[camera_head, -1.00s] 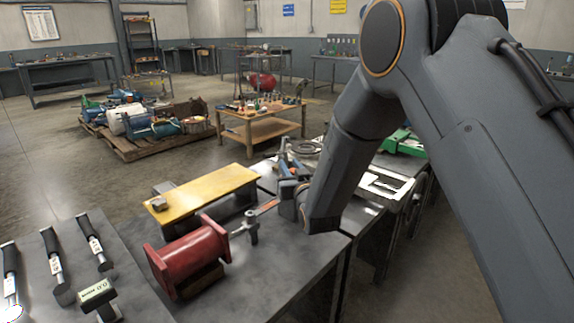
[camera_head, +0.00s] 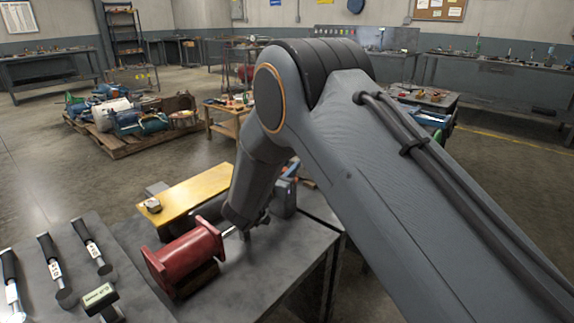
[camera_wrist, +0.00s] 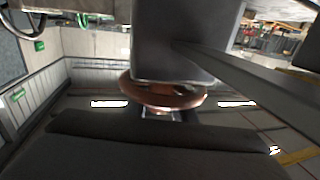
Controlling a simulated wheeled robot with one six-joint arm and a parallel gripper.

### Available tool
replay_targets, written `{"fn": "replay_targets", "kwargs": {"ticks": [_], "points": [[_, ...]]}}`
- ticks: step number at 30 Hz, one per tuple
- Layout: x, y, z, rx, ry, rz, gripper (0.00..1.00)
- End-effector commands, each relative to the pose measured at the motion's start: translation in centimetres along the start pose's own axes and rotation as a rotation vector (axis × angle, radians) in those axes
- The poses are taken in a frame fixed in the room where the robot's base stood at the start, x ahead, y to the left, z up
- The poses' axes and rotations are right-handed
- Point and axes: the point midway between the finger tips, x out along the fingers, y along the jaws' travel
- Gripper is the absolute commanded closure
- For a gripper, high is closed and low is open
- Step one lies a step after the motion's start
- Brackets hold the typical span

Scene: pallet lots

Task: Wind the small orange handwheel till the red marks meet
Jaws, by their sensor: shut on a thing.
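The small orange handwheel (camera_wrist: 145,98) shows in the wrist view as a copper-orange ring near the middle, partly covered by a dark grey block above it. My gripper (camera_wrist: 163,102) is at the wheel and shut on it, with dark parts above and below the ring. How much of the rim lies between the fingers is hard to tell. In the head view my arm hides the handwheel and my fingertips. I cannot make out the red marks in either view.
In the head view a red flanged cylinder (camera_head: 185,258) lies on the grey bench (camera_head: 235,292) beside my wrist. A yellow-topped block (camera_head: 195,190) stands behind it. A loaded pallet (camera_head: 120,150) and open floor are beyond.

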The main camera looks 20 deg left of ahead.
Motion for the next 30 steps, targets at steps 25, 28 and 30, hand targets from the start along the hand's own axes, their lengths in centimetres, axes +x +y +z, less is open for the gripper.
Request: {"fn": "replay_targets", "kwargs": {"ticks": [25,28,30], "points": [[0.05,0.11,-0.12,0.002,0.002,0.046,0.57],[0.04,0.13,-0.10,0.001,0.002,0.046,0.57],[0.04,0.14,-0.10,0.001,0.002,0.046,0.57]]}}
